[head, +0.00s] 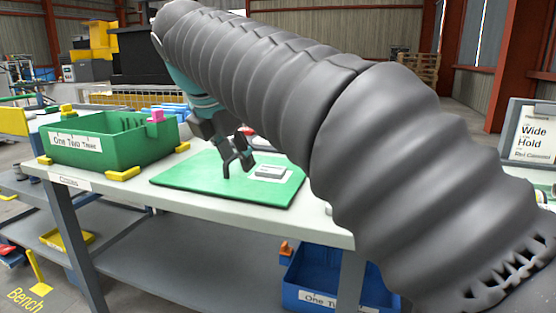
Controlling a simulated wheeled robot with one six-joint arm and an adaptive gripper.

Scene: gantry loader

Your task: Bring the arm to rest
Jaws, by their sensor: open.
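My gripper (238,160) hangs at the end of my arm, above the green mat on the table. Its dark fingers are apart and nothing shows between them. My arm, in a grey ribbed sleeve, reaches across the right and middle of the head view and hides part of the table. The green mat (190,174) lies flat near the table's front edge. A small grey labelled block (269,172) is on the mat, just right of the fingertips.
A green crate (95,150) labelled "One Two Three" stands on the table (125,201) at left, with yellow corner pieces around it and a pink block (157,115) at its rim. A blue crate (325,280) sits below. A sign (528,133) stands at right.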

